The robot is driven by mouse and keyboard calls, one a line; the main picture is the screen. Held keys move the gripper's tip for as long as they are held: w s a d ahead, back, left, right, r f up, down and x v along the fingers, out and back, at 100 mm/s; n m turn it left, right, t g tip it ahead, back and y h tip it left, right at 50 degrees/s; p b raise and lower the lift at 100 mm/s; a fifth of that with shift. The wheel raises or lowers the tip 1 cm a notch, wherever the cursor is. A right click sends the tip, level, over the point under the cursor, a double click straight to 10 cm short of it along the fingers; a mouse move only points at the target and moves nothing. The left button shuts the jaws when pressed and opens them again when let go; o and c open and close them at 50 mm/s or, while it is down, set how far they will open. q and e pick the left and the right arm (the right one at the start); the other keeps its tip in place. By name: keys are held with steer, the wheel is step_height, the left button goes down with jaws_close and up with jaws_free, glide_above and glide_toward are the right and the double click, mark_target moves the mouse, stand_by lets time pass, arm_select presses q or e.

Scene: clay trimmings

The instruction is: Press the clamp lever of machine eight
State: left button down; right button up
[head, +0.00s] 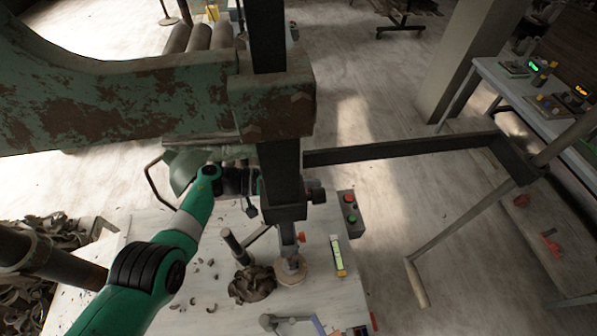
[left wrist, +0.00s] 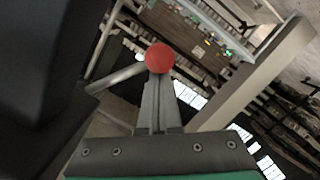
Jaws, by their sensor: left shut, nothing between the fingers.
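A red ball knob (left wrist: 160,57) on a pale metal rod (left wrist: 120,76) shows in the left wrist view, and this looks like the clamp lever. My left gripper (left wrist: 158,105) is shut and empty, its fingers pointing at the knob. The fingertips overlap the knob's lower edge, but I cannot tell if they touch it. In the head view my left gripper (head: 247,182) is beside the dark upright column (head: 280,170) of a rusty green machine (head: 120,100), which partly hides it. I cannot make out the knob or a machine number there. My right gripper is not in view.
Below the column are a round pale piece (head: 291,270), dark clay trimmings (head: 252,284) and a yellow-green vial (head: 337,256) on the pale worktop (head: 215,315). A box with red and green buttons (head: 349,213) is to the right. A dark bar (head: 400,150) crosses the right side.

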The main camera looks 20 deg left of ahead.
arm_select(q)
steer(key=shift+s+d+f+n+h+p, duration=0.15)
steer(key=shift+s+d+f+n+p, duration=0.15)
steer(key=shift+s+f+n, duration=0.4)
steer(key=shift+s+d+f+n+h+p, duration=0.15)
steer(key=shift+s+d+f+n, duration=0.25)
steer(key=shift+n, duration=0.5)
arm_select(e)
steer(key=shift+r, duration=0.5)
arm_select(q)
steer(key=shift+a, duration=0.1)
steer(key=shift+w+r, duration=0.15)
steer(key=shift+w+r+b, duration=0.3)
steer(key=shift+w+b, duration=0.15)
steer(key=shift+w, duration=0.1)
steer(key=shift+w+r+b, duration=0.25)
steer(key=shift+w+b, duration=0.15)
steer(key=shift+w, duration=0.1)
steer(key=r+p+v, duration=0.1)
steer(key=p+v, duration=0.1)
steer(key=v, duration=0.7)
steer(key=shift+w+a, duration=0.3)
steer(key=shift+a, duration=0.05)
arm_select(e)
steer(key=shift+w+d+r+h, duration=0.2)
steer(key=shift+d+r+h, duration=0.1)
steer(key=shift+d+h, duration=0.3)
